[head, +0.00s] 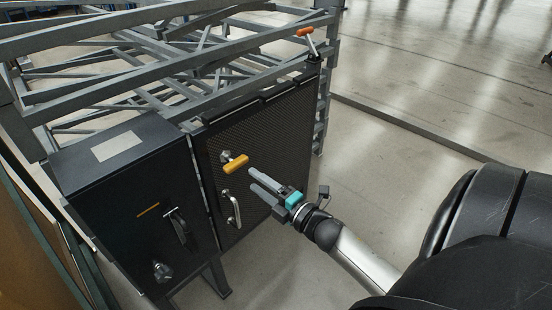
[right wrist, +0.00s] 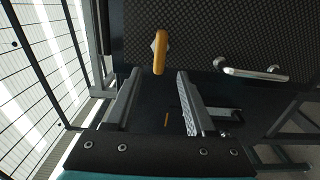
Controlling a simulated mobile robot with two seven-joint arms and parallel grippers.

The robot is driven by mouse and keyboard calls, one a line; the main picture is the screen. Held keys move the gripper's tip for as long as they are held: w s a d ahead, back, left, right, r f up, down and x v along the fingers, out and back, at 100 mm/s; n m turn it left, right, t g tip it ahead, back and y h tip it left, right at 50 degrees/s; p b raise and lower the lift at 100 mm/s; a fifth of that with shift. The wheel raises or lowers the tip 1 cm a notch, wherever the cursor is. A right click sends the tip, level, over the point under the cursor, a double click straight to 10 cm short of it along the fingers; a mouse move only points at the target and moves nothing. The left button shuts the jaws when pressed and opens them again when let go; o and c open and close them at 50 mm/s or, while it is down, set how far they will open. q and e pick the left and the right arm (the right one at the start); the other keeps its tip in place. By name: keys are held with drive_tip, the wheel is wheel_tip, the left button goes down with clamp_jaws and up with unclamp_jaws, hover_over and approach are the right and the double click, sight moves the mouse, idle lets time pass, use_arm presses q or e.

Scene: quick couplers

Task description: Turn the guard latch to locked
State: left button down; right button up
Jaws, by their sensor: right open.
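The guard latch, a yellow-orange handle (head: 236,163) on a metal mount, sits on the dark mesh guard door (head: 275,130). In the head view the handle lies nearly level, its right end slightly raised. My right gripper (head: 251,178) is open and empty, to the right of and a little below the handle, with a small gap. In the right wrist view the handle (right wrist: 160,52) shows just ahead, in line with the space between my open fingertips (right wrist: 158,73). Nothing is between the fingers. My left gripper is not in view.
A metal pull handle (head: 233,212) is below the latch. A dark cabinet (head: 125,200) with a black lever (head: 178,228) and a knob (head: 162,271) stands left. An orange-tipped lever (head: 306,32) is at the door's top right. Open floor (head: 400,110) lies right.

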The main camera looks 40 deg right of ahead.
drive_tip(key=s, duration=0.5)
drive_tip(key=shift+s+d+p, duration=0.25)
drive_tip(key=shift+s+p, duration=0.05)
drive_tip(key=shift+s, duration=0.1)
drive_tip(key=shift+f, duration=0.1)
drive_tip(key=s+a+f+m+g+h, duration=0.15)
drive_tip(key=s+f+m+g, duration=0.3)
drive_tip(key=f, duration=0.85)
drive_tip(key=s+a+f+m+g+h, duration=0.1)
drive_tip(key=s+a+f+m+g, duration=0.3)
drive_tip(key=f, duration=0.9)
drive_tip(key=s+a+f+m+g, duration=0.3)
drive_tip(key=s+f, duration=0.4)
drive_tip(key=s, duration=0.4)
drive_tip(key=s+a+f+m+g+y, duration=0.1)
drive_tip(key=s+a+f+m+g, duration=0.2)
drive_tip(key=s, duration=0.8)
wheel_tip(320, 180, down, 4)
drive_tip(key=shift+s+a+f+m+g, duration=0.1)
drive_tip(key=shift+s+a+m+g, duration=0.2)
drive_tip(key=shift+m+g, duration=0.75)
drive_tip(key=shift+w, duration=0.15)
